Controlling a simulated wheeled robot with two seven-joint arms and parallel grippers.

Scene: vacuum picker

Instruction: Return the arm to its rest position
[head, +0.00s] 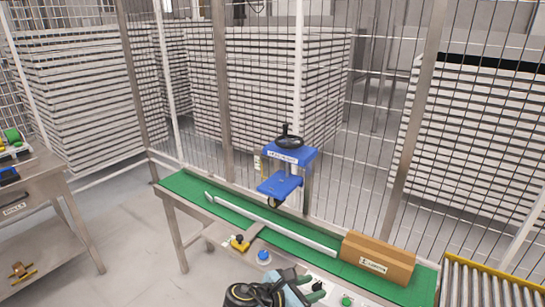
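My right arm comes in at the bottom centre of the head view, in front of the green conveyor (180,184). My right gripper (297,288) shows only in part at the bottom edge, near the front rail of the conveyor. Its fingers are small and partly hidden, so I cannot tell whether they are open or shut, or whether they touch anything. My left gripper is not in view.
A blue machine with a black handwheel (288,142) stands over the conveyor. A brown box (378,257) lies at its right end. A yellow part (240,243) and a blue knob (263,257) sit on the front edge. A metal table (38,175) stands left; the floor between is clear.

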